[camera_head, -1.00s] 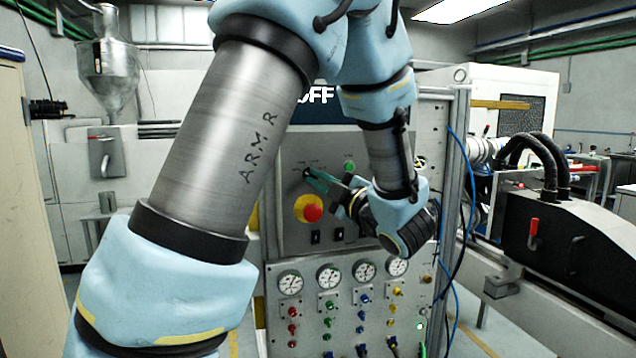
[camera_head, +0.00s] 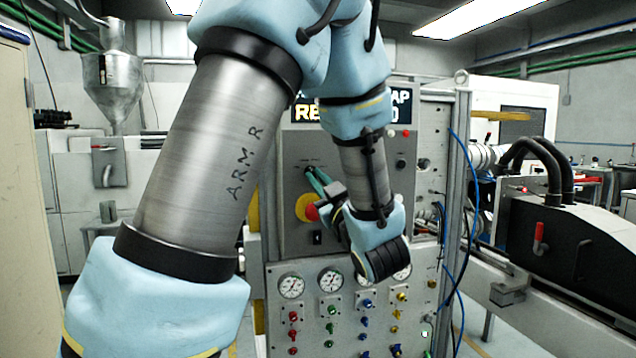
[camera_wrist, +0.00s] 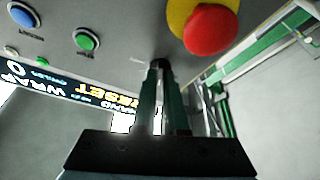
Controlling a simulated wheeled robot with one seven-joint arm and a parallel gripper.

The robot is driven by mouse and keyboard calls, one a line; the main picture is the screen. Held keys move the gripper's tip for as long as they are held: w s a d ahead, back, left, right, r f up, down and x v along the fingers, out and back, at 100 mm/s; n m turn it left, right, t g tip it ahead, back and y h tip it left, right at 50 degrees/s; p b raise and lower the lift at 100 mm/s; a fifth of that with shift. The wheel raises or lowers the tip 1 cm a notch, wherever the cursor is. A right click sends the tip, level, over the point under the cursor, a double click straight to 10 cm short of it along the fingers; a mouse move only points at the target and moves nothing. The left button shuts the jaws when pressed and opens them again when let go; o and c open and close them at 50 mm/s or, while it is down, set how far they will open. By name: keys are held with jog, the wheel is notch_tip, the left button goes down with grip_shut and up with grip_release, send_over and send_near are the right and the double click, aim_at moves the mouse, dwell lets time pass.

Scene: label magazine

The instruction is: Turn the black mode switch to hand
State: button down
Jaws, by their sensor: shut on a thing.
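The black mode switch (camera_wrist: 160,63) is a small dark knob on the grey control panel, mostly hidden between my fingertips in the wrist view. My gripper (camera_wrist: 160,72) is shut on it, with both green-and-dark fingers reaching up to the panel. In the head view the green fingers of my gripper (camera_head: 310,174) meet the panel at the switch, left of my wrist. Small position marks beside the switch are too small to read, and the knob's pointing direction cannot be told.
A red emergency button (camera_wrist: 210,30) on a yellow base sits close beside the fingers. A green button (camera_wrist: 86,40) and a blue button (camera_wrist: 25,14) are on the same panel. A lit display (camera_wrist: 75,92) is above the panel. Gauges (camera_head: 331,280) and coloured knobs fill the lower panel.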

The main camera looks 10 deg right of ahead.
jog(key=shift+m, duration=0.3)
jog(key=shift+f, duration=0.1)
jog(key=c, duration=1)
grip_release()
jog(key=shift+o, duration=0.2)
jog(key=b+v, duration=0.4)
jog(key=v, duration=0.6)
jog(key=shift+s+f+b, duration=0.15)
jog(key=shift+s+b, duration=0.15)
jog(key=shift+s, duration=0.1)
